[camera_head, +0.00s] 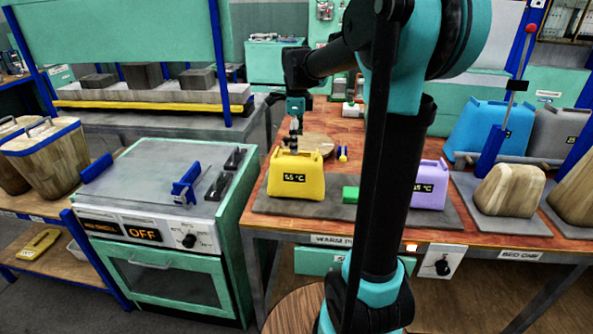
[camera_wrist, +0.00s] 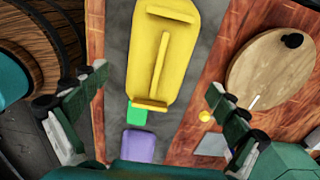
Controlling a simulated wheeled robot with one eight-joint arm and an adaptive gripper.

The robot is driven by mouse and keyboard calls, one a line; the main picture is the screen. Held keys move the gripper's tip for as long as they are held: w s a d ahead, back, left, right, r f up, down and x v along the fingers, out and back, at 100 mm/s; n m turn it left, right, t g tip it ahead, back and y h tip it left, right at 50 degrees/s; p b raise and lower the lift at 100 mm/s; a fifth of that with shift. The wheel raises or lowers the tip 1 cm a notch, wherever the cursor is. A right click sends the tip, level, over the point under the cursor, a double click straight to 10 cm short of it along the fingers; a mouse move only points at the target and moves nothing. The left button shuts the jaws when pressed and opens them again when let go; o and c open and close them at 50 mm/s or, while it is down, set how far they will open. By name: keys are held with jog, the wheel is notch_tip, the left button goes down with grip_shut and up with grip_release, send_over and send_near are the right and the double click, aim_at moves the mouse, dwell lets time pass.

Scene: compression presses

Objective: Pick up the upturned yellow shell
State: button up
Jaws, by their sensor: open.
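The yellow shell (camera_head: 296,178), with a raised ridge on top and a "55 °C" label on its front, stands on a grey mat on the red-brown wooden bench. It also shows in the wrist view (camera_wrist: 176,62), at the top middle, lengthwise. My gripper (camera_head: 294,128) is above the shell in the head view. In the wrist view my gripper (camera_wrist: 158,85) has its fingers spread wide to either side of the shell, with nothing between them touching it. Whether the fingertips reach the shell's height is unclear.
A green block (camera_head: 350,193) and a purple shell (camera_head: 431,183) share the grey mat (camera_head: 325,207). A round wooden board (camera_head: 317,145) lies behind. The oven (camera_head: 160,225) stands to the left. Blue (camera_head: 480,127) and wooden (camera_head: 510,190) shells stand to the right.

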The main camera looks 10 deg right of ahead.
aim_at(296, 171)
notch_tip(296, 171, down, 4)
jog(key=shift+s+f, duration=0.1)
jog(key=shift+c, duration=0.4)
jog(key=c, duration=1.6)
